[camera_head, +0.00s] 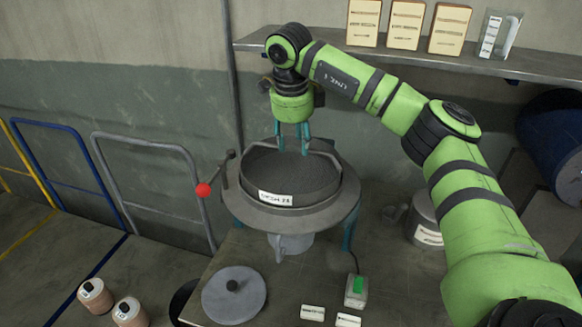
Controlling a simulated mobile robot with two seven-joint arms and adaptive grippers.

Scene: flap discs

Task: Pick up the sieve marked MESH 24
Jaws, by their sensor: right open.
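A round dark sieve (272,183) with a grey rim sits on a grey round stand. Its front wall carries a white label (275,199) that starts with MESH; the number is too small to read surely. My right gripper (293,146) points down with its two teal fingers apart and nothing between them. The fingertips appear over the back part of the sieve, by its rear rim; I cannot tell whether they touch it. My left gripper is not in view.
A red-knobbed lever (204,190) stands left of the sieve. A grey lid (234,294), a green-button box (356,290) and small labelled blocks (313,312) lie in front. A labelled grey container (427,225) stands right, beside my arm. A shelf (420,62) runs behind.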

